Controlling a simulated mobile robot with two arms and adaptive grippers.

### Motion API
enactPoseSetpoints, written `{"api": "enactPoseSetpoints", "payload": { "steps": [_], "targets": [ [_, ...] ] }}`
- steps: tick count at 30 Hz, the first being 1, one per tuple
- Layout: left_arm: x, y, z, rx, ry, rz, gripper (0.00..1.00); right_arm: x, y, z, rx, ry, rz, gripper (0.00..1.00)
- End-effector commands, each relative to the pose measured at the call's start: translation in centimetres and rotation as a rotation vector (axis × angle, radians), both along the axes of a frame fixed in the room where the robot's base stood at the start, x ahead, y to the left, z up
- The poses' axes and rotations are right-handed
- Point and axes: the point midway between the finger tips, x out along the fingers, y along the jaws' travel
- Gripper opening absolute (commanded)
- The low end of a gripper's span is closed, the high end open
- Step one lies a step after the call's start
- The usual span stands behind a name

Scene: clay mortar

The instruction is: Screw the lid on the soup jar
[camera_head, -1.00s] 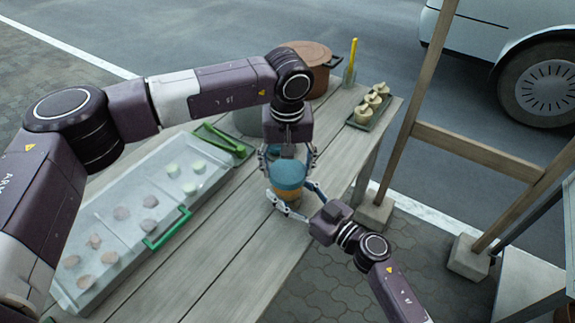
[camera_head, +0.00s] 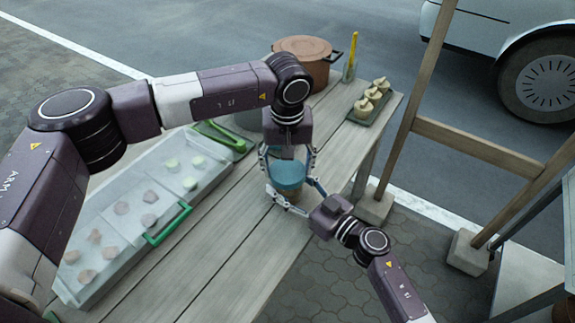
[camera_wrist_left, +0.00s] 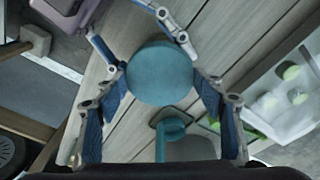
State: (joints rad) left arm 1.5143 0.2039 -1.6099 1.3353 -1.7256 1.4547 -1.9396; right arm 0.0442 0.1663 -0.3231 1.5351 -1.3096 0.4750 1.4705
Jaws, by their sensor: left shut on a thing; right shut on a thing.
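The lid is a round teal disc (camera_head: 288,172) near the right edge of the wooden table. It also shows face-on in the left wrist view (camera_wrist_left: 160,74). The soup jar (camera_head: 286,194) is under the lid; only a little of its body shows. My left gripper (camera_head: 288,164) points down from above, its fingers shut on the lid's sides; in the left wrist view they flank it (camera_wrist_left: 160,78). My right gripper (camera_head: 292,196) reaches in from the lower right, shut around the jar body. The seam between lid and jar is hidden, so I cannot tell how it sits.
A clear-topped case (camera_head: 128,262) with green handles and several food pieces lies on the left of the table. A brown pot (camera_head: 305,48), a yellow-handled tool (camera_head: 351,60) and a tray (camera_head: 372,110) of buns stand behind. A wooden frame (camera_head: 470,150) stands at the right.

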Motion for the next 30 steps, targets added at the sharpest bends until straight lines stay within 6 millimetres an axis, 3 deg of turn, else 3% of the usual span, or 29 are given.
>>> {"api": "enactPoseSetpoints", "payload": {
  "steps": [14, 15, 19, 30],
  "targets": [
    [-0.03, 0.0, -1.04, 0.0, 0.001, 0.0, 0.5, 0.0, -0.01, -0.01, 0.0, 0.0, 0.0, 0.13],
    [-0.03, 0.0, -1.07, 0.0, 0.001, 0.0, 0.5, 0.0, -0.01, -0.01, 0.0, 0.0, 0.0, 0.0],
    [-0.01, 0.03, -1.03, 0.0, 0.002, -0.034, 0.5, 0.01, -0.02, -0.01, 0.0, 0.0, 0.0, 0.0],
    [0.05, 0.16, -1.0, -0.002, 0.001, -0.587, 0.5, 0.02, -0.04, -0.03, -0.001, 0.001, -0.001, 0.0]
  ]
}}
